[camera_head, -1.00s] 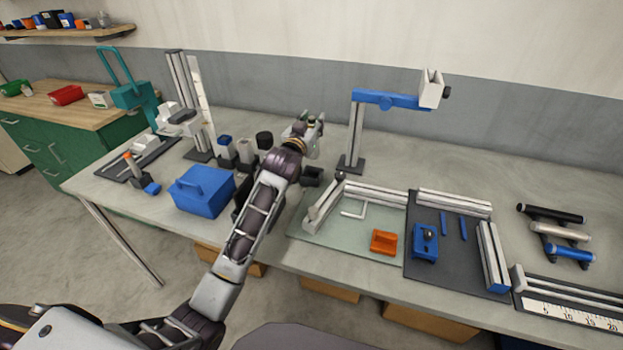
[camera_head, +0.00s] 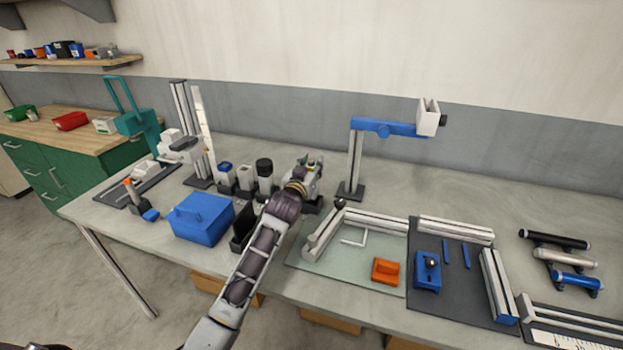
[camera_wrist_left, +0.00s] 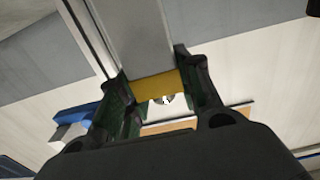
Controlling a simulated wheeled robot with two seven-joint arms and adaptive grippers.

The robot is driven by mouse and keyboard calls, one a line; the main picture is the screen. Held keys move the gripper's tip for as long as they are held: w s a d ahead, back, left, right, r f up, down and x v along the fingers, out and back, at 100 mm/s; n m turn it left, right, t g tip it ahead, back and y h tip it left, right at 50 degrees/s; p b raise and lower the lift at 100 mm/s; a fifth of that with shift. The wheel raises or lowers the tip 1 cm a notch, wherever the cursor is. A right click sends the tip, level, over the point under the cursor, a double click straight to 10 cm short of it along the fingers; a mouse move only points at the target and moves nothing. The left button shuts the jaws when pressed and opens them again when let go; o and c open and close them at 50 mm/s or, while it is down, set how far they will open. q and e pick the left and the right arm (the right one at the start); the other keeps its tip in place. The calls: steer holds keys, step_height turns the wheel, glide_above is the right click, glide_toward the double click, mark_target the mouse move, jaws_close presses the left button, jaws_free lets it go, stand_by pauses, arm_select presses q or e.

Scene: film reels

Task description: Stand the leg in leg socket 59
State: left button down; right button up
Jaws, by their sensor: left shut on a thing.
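My left gripper (camera_head: 312,172) is over the middle of the bench, right of the row of short posts. In the left wrist view its two dark fingers (camera_wrist_left: 160,92) are shut on a grey bar with a yellow band (camera_wrist_left: 158,84), which looks like the leg. In the head view my gripper mostly hides the leg. A dark block (camera_head: 312,207), possibly a socket, shows just below the gripper. Whether the leg touches it cannot be told. No number 59 is readable. My right gripper is out of view.
Several short posts in dark bases, one grey with a black cap (camera_head: 264,172), stand close left of my gripper. A blue box (camera_head: 203,218) lies further left. A tall stand with a blue arm (camera_head: 390,127) rises behind right. A pale green mat (camera_head: 345,262) lies in front right.

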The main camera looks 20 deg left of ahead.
arm_select(q)
steer(key=shift+f, duration=0.4)
step_height(320, 180, down, 3)
steer(key=shift+f, duration=0.45)
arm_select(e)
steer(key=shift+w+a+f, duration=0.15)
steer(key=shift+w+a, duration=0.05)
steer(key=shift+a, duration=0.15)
arm_select(q)
steer(key=shift+f, duration=0.1)
steer(key=c, duration=1)
jaws_free()
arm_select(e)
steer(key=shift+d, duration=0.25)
